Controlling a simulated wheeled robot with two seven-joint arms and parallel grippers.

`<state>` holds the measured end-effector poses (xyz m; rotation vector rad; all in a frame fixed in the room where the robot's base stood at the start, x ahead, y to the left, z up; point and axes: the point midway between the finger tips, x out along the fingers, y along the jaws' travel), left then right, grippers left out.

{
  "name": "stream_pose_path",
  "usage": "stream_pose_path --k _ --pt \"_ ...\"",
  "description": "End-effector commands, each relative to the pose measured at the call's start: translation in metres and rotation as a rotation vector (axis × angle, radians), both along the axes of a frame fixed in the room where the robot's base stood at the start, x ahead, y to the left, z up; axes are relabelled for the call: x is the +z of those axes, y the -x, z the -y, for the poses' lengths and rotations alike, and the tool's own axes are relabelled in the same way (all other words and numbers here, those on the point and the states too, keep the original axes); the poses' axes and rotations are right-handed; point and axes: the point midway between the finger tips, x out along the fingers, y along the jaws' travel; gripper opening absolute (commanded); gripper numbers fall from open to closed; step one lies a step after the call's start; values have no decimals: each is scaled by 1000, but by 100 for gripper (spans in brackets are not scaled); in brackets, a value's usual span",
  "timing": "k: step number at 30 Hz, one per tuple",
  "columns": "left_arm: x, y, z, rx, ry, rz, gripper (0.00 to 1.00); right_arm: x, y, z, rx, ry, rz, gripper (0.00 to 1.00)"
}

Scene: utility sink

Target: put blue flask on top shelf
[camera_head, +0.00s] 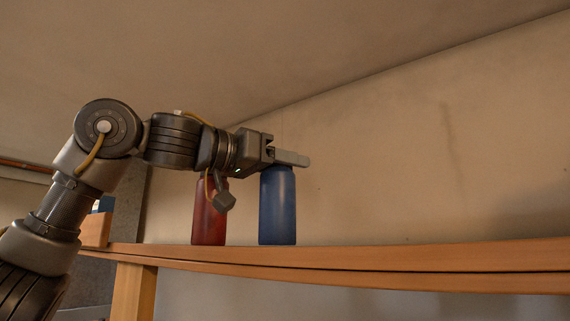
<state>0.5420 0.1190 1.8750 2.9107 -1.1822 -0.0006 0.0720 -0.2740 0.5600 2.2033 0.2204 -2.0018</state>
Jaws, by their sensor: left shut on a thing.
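The blue flask (277,208) is upright at the top shelf (400,256), just right of a red flask. My left gripper (290,159) is at the top of the blue flask and shut on it, with its fingers pointing right. The flask's top is partly hidden by the fingers. Its lower end meets the line of the shelf's front edge, so I cannot tell whether it rests on the board or is just above it. My right gripper is not in view.
The red flask (209,215) stands on the shelf behind my left wrist, close to the blue one. A wooden block-like thing (96,230) is at the shelf's left end. The shelf right of the blue flask looks clear, with a plain wall behind.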

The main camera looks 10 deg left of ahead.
Motion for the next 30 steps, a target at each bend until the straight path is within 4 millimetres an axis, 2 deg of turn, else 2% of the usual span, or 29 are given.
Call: stream_pose_path --k 4,5,9,20,22,30 --pt "-4 0 0 0 1 1 0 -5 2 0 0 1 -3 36" --pt "-3 0 0 0 0 0 49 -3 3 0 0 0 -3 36" --pt "-3 0 0 0 -1 -1 67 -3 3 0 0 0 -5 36" --pt "3 0 0 0 -1 1 67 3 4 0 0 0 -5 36" --pt "-3 7 -7 1 1 1 67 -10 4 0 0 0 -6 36" --pt "-4 47 -46 1 3 4 67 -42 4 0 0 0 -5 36"
